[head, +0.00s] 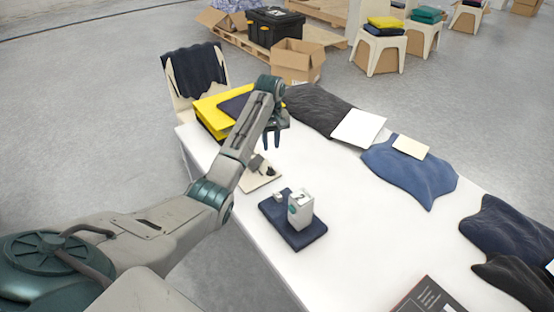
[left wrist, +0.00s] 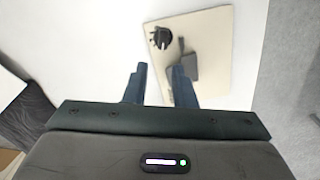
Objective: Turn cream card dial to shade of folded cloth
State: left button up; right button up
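The cream card (head: 259,181) lies on the white table beneath my left arm, which partly hides it. It carries a dark dial (head: 269,171). In the left wrist view the card (left wrist: 218,35) shows with the black dial (left wrist: 160,38) and a grey block beside it. My left gripper (head: 272,141) points down above the table, beyond the card; its fingers are apart with nothing between them, and it also shows in the left wrist view (left wrist: 160,80). A navy folded cloth (head: 309,238) lies nearer, under a white box marked 2. My right gripper is out of view.
A yellow stack (head: 207,113) with dark folded cloth stands behind my left arm. Black cloth (head: 312,104), a white sheet (head: 359,128) and blue cloth (head: 430,179) lie along the far edge. A dark board (head: 428,297) is at the front. The table's middle is clear.

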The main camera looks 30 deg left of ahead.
pick_arm(q)
send_over(270, 168)
notch_tip(270, 168, down, 5)
jog(key=shift+s+d+f+p, duration=0.1)
jog(key=shift+s+p, duration=0.05)
jog(key=shift+p, duration=0.3)
jog(key=f, duration=0.3)
jog(key=shift+w, duration=0.2)
jog(key=shift+f, duration=0.95)
grip_shut()
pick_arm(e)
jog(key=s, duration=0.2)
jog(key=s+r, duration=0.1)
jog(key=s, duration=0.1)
